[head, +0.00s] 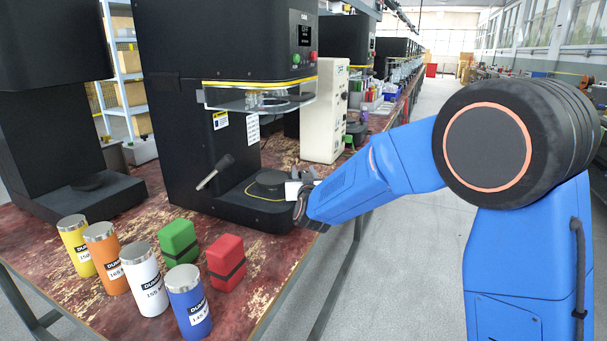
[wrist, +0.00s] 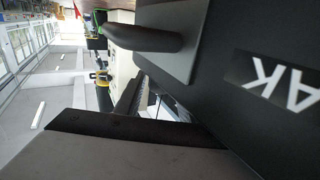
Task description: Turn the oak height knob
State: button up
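A dark machine (head: 180,120) with a yellow-edged clear guard stands on the red worn bench. My gripper (head: 300,190) is at the right front corner of its base, close against it; my blue arm reaches in from the right. In the wrist view a dark panel carries white letters "AK" (wrist: 278,82), turned over and cut off by the frame edge. A black rounded bar-shaped knob (wrist: 142,38) stands out from a grey plate beside those letters. A grey part with a black edge, which looks like my gripper finger (wrist: 125,135), fills the bottom, apart from the knob. The finger gap is not clear.
Yellow, orange, white (head: 142,280) and blue (head: 188,303) cans stand at the near bench edge, with green (head: 178,242) and red (head: 226,262) blocks beside them. A lever (head: 214,172) sticks out from the machine's front. A cream box (head: 325,112) stands behind. The aisle at right is clear.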

jog(key=shift+o, duration=0.2)
jog(key=s+d, duration=0.3)
jog(key=s, duration=1.4)
jog(key=s+d+f+g+h, duration=0.1)
jog(key=s+d+g, duration=0.3)
jog(key=s+d, duration=0.7)
jog(key=s+d+f+m+g+h, duration=0.1)
jog(key=s+d+f+g, duration=0.3)
jog(key=s+d, duration=0.6)
jog(key=s+d+f+m+g+h, duration=0.1)
jog(key=s+d+g, duration=0.4)
jog(key=s+d, duration=0.6)
jog(key=s+f, duration=0.1)
jog(key=s, duration=0.2)
jog(key=shift+d+f, duration=0.25)
jog(key=shift+d, duration=0.1)
